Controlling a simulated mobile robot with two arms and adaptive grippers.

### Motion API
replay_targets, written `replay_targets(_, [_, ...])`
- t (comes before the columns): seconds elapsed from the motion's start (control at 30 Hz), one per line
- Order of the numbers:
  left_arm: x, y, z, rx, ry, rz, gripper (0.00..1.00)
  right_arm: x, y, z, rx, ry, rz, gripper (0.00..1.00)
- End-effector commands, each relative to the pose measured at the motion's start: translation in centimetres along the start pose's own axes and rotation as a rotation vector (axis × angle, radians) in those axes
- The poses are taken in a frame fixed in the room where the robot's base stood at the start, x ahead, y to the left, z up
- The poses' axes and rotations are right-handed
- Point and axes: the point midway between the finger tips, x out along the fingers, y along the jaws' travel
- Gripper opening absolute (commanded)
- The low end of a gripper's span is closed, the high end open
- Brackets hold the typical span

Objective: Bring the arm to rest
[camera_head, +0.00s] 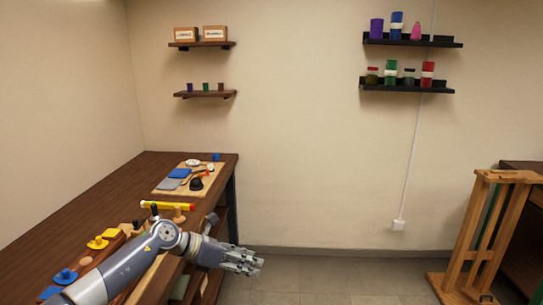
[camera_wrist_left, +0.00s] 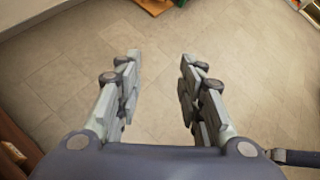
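My left arm comes in from the lower left in the head view, over the front edge of the brown workbench (camera_head: 110,188). My left gripper (camera_head: 250,262) points right, past the bench edge and over the open floor. In the left wrist view the two fingers of the left gripper (camera_wrist_left: 160,85) stand apart with only floor tiles between them. It is empty and touches nothing. My right gripper does not show in either view.
A light board (camera_head: 160,185) with tools lies at the bench's back. Yellow and blue pieces stand along its front, near my arm. A wooden stand (camera_head: 483,240) is at the right. Shelves (camera_head: 205,94) hang on the wall. The floor (camera_head: 330,285) between bench and stand is clear.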

Motion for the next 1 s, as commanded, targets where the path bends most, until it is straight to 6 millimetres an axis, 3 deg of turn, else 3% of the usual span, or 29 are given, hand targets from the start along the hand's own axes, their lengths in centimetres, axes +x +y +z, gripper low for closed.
replay_targets(0.03, [2.1, -2.8, 1.0, -0.076, -0.123, -0.052, 0.36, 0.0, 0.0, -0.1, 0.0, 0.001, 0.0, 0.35])
replay_targets(0.1, [3.4, -5.5, 3.0, -0.205, -0.296, -0.101, 0.36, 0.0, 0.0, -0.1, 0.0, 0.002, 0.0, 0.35])
replay_targets(0.2, [3.5, -8.2, 5.3, -0.429, -0.528, -0.159, 0.36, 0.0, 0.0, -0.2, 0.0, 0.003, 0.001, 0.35])
replay_targets(0.33, [1.4, -8.9, 6.4, -0.779, -0.798, -0.202, 0.36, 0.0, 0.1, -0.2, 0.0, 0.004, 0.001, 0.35])
replay_targets(0.47, [-1.5, -7.4, 4.2, -1.176, -1.026, -0.2, 0.36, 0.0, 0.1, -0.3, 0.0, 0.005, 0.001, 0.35])
replay_targets(0.57, [-3.8, -5.7, 0.2, -1.498, -1.171, -0.163, 0.36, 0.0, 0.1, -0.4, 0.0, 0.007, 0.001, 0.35])
replay_targets(0.73, [-6.6, -4.6, -10.5, -2.062, -1.347, -0.021, 0.36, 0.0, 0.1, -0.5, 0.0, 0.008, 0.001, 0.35])
replay_targets(0.9, [-8.8, -7.8, -22.5, -2.58, -1.425, 0.219, 0.36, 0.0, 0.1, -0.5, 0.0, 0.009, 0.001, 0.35])
replay_targets(0.97, [-9.4, -9.5, -25.8, -2.716, -1.43, 0.309, 0.36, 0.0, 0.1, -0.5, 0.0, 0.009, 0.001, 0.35])
replay_targets(1.0, [-9.8, -10.7, -27.6, 2.763, 1.414, -0.361, 0.36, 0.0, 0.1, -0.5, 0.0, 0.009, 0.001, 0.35])
